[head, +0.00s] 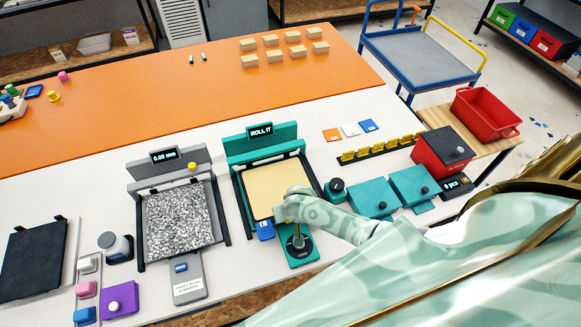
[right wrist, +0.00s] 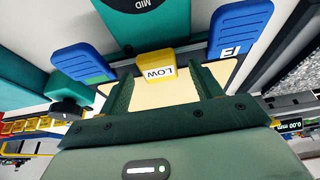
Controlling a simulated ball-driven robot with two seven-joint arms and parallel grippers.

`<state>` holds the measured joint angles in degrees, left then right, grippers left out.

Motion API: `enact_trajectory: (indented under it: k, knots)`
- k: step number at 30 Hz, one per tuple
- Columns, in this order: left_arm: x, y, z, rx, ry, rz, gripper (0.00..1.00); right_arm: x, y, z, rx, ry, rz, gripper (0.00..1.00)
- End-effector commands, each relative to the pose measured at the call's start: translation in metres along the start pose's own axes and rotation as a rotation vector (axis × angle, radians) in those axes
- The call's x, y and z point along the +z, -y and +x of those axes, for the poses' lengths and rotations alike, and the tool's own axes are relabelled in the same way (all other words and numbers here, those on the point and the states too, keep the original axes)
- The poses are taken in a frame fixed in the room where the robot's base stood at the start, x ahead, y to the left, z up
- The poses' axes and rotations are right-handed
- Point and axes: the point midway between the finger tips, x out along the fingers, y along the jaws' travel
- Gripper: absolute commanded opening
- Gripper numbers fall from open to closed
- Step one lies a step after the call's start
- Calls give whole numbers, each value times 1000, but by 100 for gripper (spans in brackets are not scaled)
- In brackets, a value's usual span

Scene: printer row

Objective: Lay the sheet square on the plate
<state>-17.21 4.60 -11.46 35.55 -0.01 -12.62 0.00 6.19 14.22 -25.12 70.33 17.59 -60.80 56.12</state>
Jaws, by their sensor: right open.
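A flat cream panel (head: 272,187) lies in the teal machine (head: 246,145) marked ROLL IT, roughly lined up with its dark side rails. I cannot tell whether it is a loose sheet or the plate. A speckled grey panel (head: 180,218) lies in the grey machine (head: 155,177) to the left. My right gripper (head: 281,210) is at the front right corner of the cream panel and hides part of it. In the right wrist view its fingers (right wrist: 163,88) are apart, with the yellow LOW tab (right wrist: 148,67) and cream surface (right wrist: 150,96) showing between and beyond them. My left gripper is not in view.
Blue tabs (right wrist: 82,62) flank the yellow one. Teal boxes (head: 372,197) and a red box (head: 442,152) stand to the right. A dark panel (head: 32,260) lies far left.

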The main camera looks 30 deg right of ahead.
Motion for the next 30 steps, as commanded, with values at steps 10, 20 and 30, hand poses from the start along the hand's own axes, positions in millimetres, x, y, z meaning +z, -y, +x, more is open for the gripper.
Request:
enact_trajectory:
  k: [10, 20, 30]
  knots:
    - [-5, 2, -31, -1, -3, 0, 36, -2, 0, -63, -3, -1, 1, 64]
    - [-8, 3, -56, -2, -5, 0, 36, -1, 0, -142, -2, -1, 2, 64]
    - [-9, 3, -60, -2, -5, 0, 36, 0, 0, -163, 0, 0, 0, 64]
